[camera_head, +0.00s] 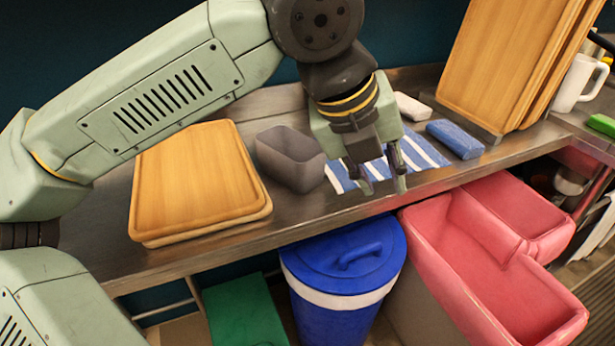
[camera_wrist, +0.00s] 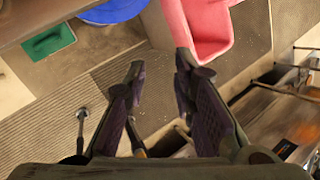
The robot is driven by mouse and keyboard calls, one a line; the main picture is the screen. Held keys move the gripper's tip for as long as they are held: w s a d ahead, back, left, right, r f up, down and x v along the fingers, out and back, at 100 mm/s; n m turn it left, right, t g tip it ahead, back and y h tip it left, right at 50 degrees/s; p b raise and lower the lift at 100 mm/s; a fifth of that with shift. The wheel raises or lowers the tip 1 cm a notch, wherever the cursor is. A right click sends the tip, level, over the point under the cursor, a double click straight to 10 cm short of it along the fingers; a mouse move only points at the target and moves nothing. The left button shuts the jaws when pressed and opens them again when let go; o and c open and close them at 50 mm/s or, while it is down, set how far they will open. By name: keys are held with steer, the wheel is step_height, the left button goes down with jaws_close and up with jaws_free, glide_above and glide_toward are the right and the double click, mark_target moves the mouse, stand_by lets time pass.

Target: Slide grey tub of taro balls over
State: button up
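A grey rectangular tub (camera_head: 290,168) stands on the metal counter, between a wooden board and a striped cloth. Its inside looks plain grey, and I cannot make out any taro balls. My gripper (camera_head: 383,187) is to the right of the tub and apart from it, in front of the striped cloth in the head view. Its two fingers point down. In the wrist view my gripper (camera_wrist: 159,68) has its fingers spread with nothing between them. The tub does not show in the wrist view.
Stacked wooden boards (camera_head: 195,175) lie left of the tub. A blue-and-white striped cloth (camera_head: 418,153), a blue block (camera_head: 455,139) and a white block (camera_head: 412,107) lie right. Below the counter's front edge are a blue lidded bin (camera_head: 345,258) and red bins (camera_head: 465,240).

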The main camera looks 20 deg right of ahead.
steer(key=w+a+f+n+y, duration=0.1)
steer(key=w, duration=0.1)
steer(key=w+a+f+n+t+y, duration=0.1)
steer(key=w+a+y, duration=0.1)
steer(key=w+a+f+n+t+y, duration=0.1)
steer(key=w+a+n+y, duration=0.1)
steer(key=w, duration=0.1)
steer(key=shift+a+f, duration=0.15)
steer(key=shift+f, duration=0.05)
jaws_close()
steer(key=p+x, duration=0.2)
steer(key=x, duration=0.6)
steer(key=shift+w+a+f, duration=0.15)
steer(key=shift+f, duration=0.25)
steer(key=w+p, duration=0.2)
steer(key=w, duration=0.1)
steer(key=shift+w+f, duration=0.15)
steer(key=shift+f, duration=0.1)
steer(key=shift+w+f, duration=0.15)
steer(key=shift+w, duration=0.35)
